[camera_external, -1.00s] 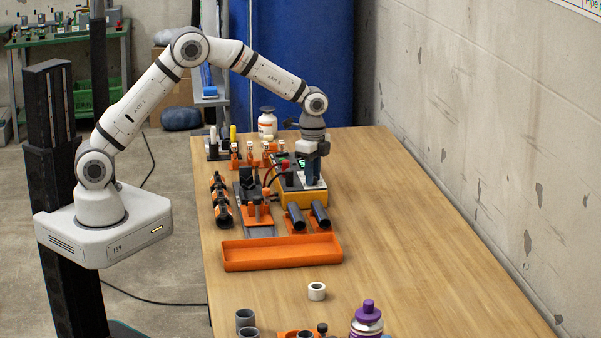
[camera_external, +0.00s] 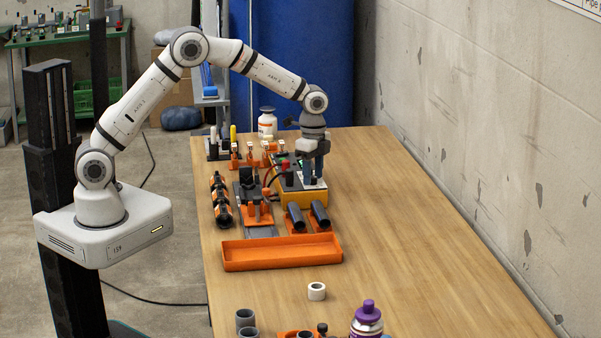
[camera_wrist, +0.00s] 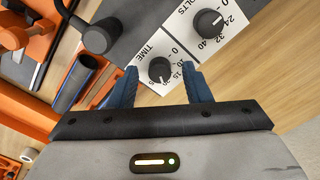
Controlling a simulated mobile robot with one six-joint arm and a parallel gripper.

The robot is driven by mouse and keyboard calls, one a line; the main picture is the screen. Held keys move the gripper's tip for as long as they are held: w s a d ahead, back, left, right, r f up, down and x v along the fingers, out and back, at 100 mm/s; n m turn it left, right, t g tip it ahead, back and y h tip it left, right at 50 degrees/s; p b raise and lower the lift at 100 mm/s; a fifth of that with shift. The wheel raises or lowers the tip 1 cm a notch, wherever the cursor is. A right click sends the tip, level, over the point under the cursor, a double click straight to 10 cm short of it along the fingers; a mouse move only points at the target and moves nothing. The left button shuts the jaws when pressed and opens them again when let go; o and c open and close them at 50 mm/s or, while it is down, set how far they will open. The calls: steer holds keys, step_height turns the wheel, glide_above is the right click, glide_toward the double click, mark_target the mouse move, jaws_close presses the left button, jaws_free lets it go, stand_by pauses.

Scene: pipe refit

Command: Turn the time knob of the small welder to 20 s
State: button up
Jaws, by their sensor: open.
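The small welder (camera_external: 303,198) stands on the table, a box with a yellow-orange base. In the wrist view its grey top has a white TIME panel with a black time knob (camera_wrist: 160,70), scale numbers beside it. The mark on the knob is too small to read surely. My gripper (camera_wrist: 159,72) is open, with one blue finger on either side of the time knob. I cannot tell whether either finger touches it. In the external view my gripper (camera_external: 314,176) points down over the welder and hides part of its top.
The VOLTS knob (camera_wrist: 207,22) is close beside the time knob. Dark pipes (camera_external: 319,213) lie in orange holders in front of the welder. An orange tray (camera_external: 283,255) lies nearer the camera. The table to the right is clear.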

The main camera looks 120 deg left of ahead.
mark_target(313, 177)
step_height(313, 177, up, 8)
steer(key=shift+f, duration=0.25)
stand_by(0.4)
steer(key=shift+d, duration=0.15)
steer(key=w+d+r+t, duration=0.1)
steer(key=d+r, duration=0.3)
steer(key=d, duration=0.8)
steer(key=d+r, duration=0.5)
steer(key=d, duration=0.8)
steer(key=s+d+f+p, duration=0.1)
steer(key=s+d, duration=0.7)
steer(key=d, duration=0.2)
steer(key=s+d+t, duration=0.1)
steer(key=s+d, duration=0.6)
steer(key=d, duration=0.4)
steer(key=shift+s+f+t+p, duration=0.3)
steer(key=shift+s+f+p, duration=0.05)
steer(key=shift+f+p, duration=0.05)
